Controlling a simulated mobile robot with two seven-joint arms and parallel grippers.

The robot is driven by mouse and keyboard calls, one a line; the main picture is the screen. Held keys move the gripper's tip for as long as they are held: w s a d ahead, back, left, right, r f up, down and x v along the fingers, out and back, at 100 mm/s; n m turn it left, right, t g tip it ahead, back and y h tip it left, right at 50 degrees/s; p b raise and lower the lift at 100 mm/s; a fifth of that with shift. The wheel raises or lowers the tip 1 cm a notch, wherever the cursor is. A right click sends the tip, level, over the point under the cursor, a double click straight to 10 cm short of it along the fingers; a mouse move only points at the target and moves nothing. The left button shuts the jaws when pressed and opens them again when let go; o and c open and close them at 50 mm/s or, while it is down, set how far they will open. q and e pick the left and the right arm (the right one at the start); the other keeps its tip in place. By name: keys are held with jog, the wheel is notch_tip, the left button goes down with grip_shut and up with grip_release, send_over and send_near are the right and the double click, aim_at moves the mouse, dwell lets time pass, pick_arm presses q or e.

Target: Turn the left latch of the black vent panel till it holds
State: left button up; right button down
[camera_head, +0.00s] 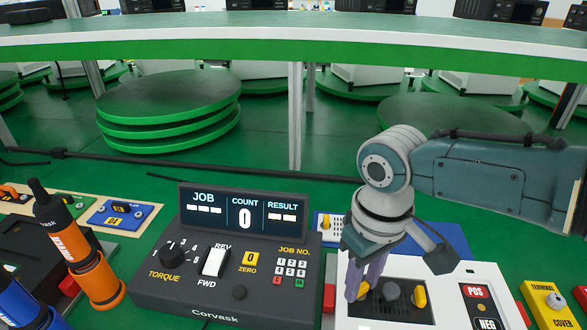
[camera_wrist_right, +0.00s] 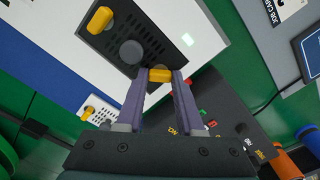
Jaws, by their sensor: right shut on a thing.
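The black vent panel (camera_head: 400,312) lies on a white housing at the front right, with a dark round knob (camera_head: 391,291) in its middle. Its left latch (camera_head: 363,291) is yellow and mostly hidden by my right gripper (camera_head: 361,290) in the head view. In the right wrist view the left latch (camera_wrist_right: 160,75) sits between the two purple fingertips, and my right gripper (camera_wrist_right: 159,78) is shut on it. The right latch (camera_head: 420,297) is yellow and stands free; it also shows in the right wrist view (camera_wrist_right: 100,19). My left gripper is not in view.
A dark controller (camera_head: 215,291) with a display stands left of the housing. A POS label (camera_head: 474,292) is on the white housing. A yellow terminal cover (camera_head: 550,305) lies farther right. An orange-and-black tool (camera_head: 75,245) stands at left. Green floor lies behind.

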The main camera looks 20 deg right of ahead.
aim_at(362, 287)
dwell(0.3)
jog(key=c, duration=0.5)
grip_release()
notch_tip(362, 287, up, 10)
jog(key=p, duration=0.3)
jog(key=shift+p, duration=0.35)
jog(key=shift+f, duration=0.1)
jog(key=shift+c, duration=0.5)
